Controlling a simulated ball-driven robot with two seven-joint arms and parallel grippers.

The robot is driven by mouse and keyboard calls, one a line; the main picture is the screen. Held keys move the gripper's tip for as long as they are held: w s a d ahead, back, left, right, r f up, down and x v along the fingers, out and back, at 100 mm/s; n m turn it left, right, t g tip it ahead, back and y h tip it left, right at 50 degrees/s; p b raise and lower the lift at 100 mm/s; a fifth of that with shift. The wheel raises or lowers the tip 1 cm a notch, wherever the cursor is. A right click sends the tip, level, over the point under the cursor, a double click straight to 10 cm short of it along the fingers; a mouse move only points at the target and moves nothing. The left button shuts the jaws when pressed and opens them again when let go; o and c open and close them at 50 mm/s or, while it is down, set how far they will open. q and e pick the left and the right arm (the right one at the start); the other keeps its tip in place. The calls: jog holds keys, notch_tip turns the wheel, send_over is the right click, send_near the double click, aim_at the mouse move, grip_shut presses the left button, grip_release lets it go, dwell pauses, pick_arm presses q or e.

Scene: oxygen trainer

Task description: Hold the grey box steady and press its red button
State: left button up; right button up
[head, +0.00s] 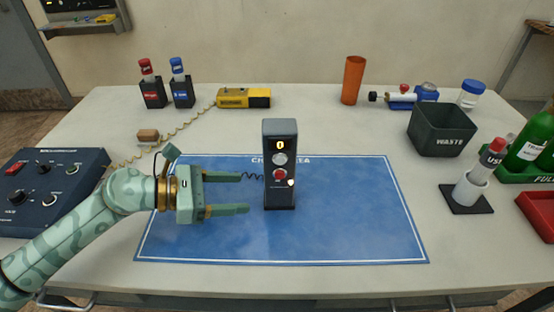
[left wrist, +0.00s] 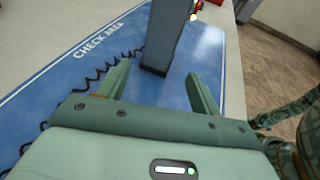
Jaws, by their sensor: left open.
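The grey box (head: 280,190) stands upright on the blue check-area mat (head: 350,225). Its front carries a lit "0" display, a pale round button and the red button (head: 280,174). My left gripper (head: 246,193) is open and empty just left of the box, its fingers pointing towards it. In the left wrist view, the box (left wrist: 168,35) stands beyond the open fingertips of my left gripper (left wrist: 160,78), apart from them. The red button's face is turned sideways there. My right gripper is not in view.
A control panel (head: 52,185) with a coiled cord is at left. Red and blue bottles in holders and a yellow device (head: 244,98) stand behind. An orange cup (head: 352,80), waste bin (head: 441,130) and bottle stand (head: 470,192) are at right. The mat's right side is clear.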

aim_at(274, 192)
pick_arm(q)
jog(key=x, duration=0.2)
jog(key=shift+d, duration=0.35)
jog(key=x, duration=0.6)
jog(key=shift+w+d+f, duration=0.15)
jog(key=shift+d, duration=0.1)
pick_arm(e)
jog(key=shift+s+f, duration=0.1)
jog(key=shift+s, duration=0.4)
pick_arm(q)
jog(key=c, duration=0.8)
jog(key=shift+o, duration=0.2)
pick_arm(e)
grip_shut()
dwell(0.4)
